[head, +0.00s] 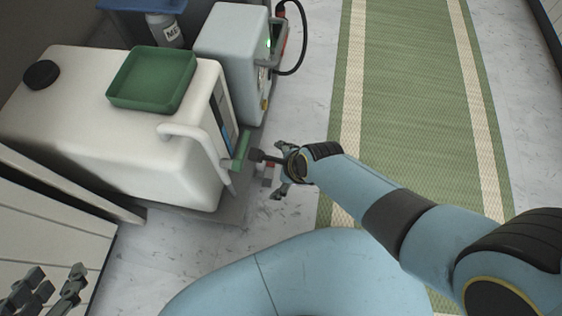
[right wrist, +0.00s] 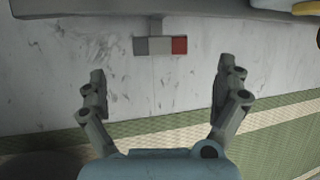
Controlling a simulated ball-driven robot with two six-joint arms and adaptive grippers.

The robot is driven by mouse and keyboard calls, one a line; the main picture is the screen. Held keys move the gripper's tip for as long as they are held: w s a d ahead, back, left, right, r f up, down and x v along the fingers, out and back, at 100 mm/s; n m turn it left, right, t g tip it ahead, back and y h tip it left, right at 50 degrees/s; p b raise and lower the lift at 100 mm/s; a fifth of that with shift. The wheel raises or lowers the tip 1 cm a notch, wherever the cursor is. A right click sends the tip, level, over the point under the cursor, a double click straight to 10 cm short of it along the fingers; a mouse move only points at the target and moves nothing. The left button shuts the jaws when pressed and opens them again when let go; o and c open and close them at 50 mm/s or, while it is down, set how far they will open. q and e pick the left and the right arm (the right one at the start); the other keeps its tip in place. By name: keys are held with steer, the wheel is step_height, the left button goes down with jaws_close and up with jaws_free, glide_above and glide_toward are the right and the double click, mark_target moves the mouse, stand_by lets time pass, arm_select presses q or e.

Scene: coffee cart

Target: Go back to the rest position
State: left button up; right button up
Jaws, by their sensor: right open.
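My right gripper (head: 279,169) is in front of the white coffee machine (head: 187,141) in the head view, its fingers spread. It also shows in the right wrist view (right wrist: 162,72), open, with nothing held between its fingers. My left gripper (head: 48,290) is at the lower left corner of the head view, fingers apart and empty, partly cut off by the frame edge.
A green tray (head: 153,79) sits on the machine. Beside it stand a grey appliance (head: 232,60) with a black cable and a labelled bottle (head: 164,30). A small grey and red piece (right wrist: 160,45) lies beyond the right fingers. A green mat (head: 408,90) covers open floor to the right.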

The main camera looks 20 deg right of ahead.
steer(key=shift+s+r, duration=0.2)
steer(key=shift+r, duration=0.2)
steer(key=shift+d, duration=0.1)
